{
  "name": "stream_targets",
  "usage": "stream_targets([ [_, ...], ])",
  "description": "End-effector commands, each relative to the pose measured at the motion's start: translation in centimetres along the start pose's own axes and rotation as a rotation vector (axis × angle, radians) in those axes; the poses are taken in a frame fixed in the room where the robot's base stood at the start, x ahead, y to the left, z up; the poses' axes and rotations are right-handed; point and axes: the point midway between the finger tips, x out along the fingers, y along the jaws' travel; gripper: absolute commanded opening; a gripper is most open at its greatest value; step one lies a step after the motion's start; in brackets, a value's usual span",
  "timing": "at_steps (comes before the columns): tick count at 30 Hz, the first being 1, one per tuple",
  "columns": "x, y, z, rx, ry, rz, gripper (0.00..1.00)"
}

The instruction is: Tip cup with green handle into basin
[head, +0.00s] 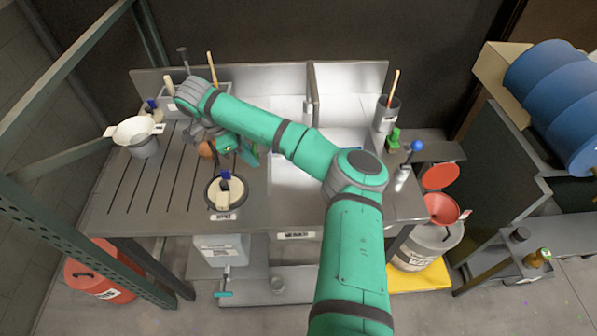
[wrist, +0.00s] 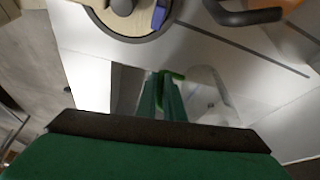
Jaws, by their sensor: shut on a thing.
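My gripper (wrist: 168,90) is shut on a bright green handle (wrist: 176,75) in the wrist view. A pale, see-through shape beside the fingers (wrist: 212,95) looks like the cup, but its outline is faint and I cannot tell its tilt. In the head view my gripper (head: 228,146) is above the left part of the bench, left of the basin; the cup is not clear there. The pale metal basin (head: 292,192) lies in the middle of the bench, partly hidden by my arm.
A round pot with a cream top and a blue piece (head: 226,193) stands at the bench front. A white bowl on a can (head: 135,131) is at the left. A grey holder with a brush (head: 386,115) stands right of the basin. A red funnel (head: 441,208) sits on a drum.

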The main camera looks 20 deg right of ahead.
Motion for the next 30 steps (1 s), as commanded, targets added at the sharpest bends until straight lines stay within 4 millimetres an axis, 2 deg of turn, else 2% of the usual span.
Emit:
stream_targets([
  [14,0.6,1.0,-2.5,0.081,-0.163,-0.137,0.00],
  [20,0.5,1.5,-2.6,0.106,-0.235,-0.201,0.00],
  [30,1.4,2.3,-2.6,0.150,-0.353,-0.308,0.00],
])
